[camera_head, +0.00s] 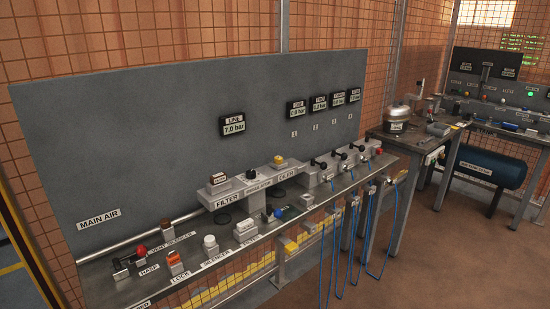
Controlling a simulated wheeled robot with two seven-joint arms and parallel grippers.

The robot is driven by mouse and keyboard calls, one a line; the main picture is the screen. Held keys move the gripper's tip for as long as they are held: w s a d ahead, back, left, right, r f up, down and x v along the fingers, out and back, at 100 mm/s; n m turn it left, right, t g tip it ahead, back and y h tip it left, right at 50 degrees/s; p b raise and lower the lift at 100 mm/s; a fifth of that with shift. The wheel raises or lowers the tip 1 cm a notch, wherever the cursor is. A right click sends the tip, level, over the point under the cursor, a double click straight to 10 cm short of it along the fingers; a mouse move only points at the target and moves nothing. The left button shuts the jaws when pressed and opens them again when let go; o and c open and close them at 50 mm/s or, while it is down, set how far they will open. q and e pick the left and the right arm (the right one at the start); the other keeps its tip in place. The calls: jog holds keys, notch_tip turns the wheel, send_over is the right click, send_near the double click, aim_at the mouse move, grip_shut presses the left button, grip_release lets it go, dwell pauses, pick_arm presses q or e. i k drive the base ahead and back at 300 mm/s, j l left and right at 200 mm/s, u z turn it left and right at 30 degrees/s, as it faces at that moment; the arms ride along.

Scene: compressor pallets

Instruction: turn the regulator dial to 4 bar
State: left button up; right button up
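The regulator dial (251,174) is a small dark knob on top of the middle block of a grey unit on the bench. The block's label (257,188) appears to read REGULATOR. The pointer or scale of the dial is too small to read. A black display (233,127) on the grey panel above is headed LINE and reads 7.0 bar. Neither of my grippers is in view, so nothing is seen touching the dial.
The filter block (221,192) and oiler block (279,168) flank the dial closely. A red-knobbed valve (140,250) and several small parts lie along the bench's front. Blue hoses (331,260) hang at the right. A steel pot (397,118) stands on a farther table.

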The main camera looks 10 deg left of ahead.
aim_at(250, 174)
jog(key=i+l, duration=0.5)
jog(key=i+l+z, duration=0.1)
jog(key=i+l, duration=0.35)
jog(key=i, duration=0.15)
